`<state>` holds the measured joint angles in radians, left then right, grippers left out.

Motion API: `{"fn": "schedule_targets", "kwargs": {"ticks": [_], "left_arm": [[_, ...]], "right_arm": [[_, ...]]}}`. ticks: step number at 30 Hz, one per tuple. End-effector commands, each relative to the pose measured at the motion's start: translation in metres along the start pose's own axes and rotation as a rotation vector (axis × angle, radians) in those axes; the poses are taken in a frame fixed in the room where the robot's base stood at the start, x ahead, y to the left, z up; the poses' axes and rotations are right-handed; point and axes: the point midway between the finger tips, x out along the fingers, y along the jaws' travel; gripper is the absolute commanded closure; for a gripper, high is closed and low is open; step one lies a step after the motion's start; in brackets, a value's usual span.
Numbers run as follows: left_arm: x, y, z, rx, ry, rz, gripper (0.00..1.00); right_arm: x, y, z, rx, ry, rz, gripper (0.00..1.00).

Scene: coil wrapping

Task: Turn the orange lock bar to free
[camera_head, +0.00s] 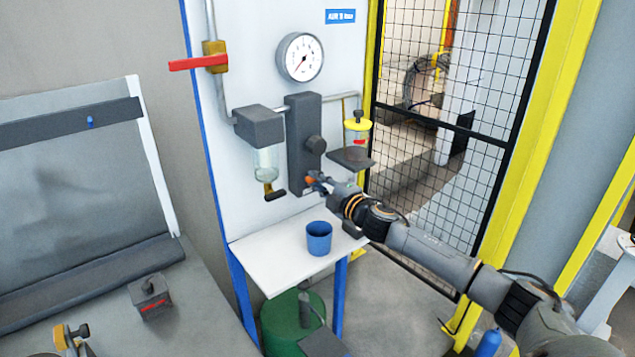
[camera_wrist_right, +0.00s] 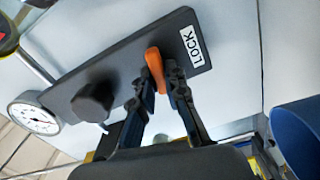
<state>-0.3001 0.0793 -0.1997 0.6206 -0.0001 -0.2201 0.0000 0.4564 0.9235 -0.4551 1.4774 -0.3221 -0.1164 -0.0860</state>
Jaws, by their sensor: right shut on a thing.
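The orange lock bar (camera_wrist_right: 155,69) sits on a dark grey plate (camera_wrist_right: 120,70), close to a white LOCK label (camera_wrist_right: 192,46). In the head view a bit of the orange bar (camera_head: 309,180) shows at the lower end of the upright dark plate (camera_head: 300,140). My right gripper (camera_wrist_right: 158,80) is shut on the orange bar, one finger on each side of it; it also shows in the head view (camera_head: 318,183). The fingers hide part of the bar. My left gripper is not clearly in view.
A black knob (camera_wrist_right: 93,102) sticks out of the plate beside my right fingers. A round gauge (camera_head: 300,57) is above. A blue cup (camera_head: 319,238) stands on the white shelf (camera_head: 265,262) below my right gripper. A glass bowl (camera_head: 265,162) hangs left of the plate.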

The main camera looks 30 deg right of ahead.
Motion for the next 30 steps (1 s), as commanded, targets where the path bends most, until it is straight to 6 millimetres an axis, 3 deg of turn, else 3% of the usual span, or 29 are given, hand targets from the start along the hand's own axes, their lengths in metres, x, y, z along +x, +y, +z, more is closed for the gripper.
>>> {"fn": "schedule_targets", "kwargs": {"ticks": [12, 28, 29, 30], "left_arm": [[0.0014, -0.0003, 0.0001, 0.000, 0.000, 0.000, 1.00], [0.0015, -0.0004, 0.0002, 0.001, 0.000, 0.000, 1.00], [0.0015, -0.0004, 0.0002, 0.001, 0.000, 0.000, 1.00], [0.0015, -0.0004, 0.0003, 0.001, 0.000, 0.000, 1.00]], "right_arm": [[-0.0002, -0.0025, -0.0001, -0.170, 0.001, -0.002, 1.00], [-0.0003, -0.0030, -0.0001, -0.191, 0.001, -0.003, 1.00], [-0.0003, -0.0030, -0.0001, -0.191, 0.001, -0.003, 0.81], [-0.0003, -0.0030, -0.0001, -0.190, 0.001, -0.003, 0.73]]}}
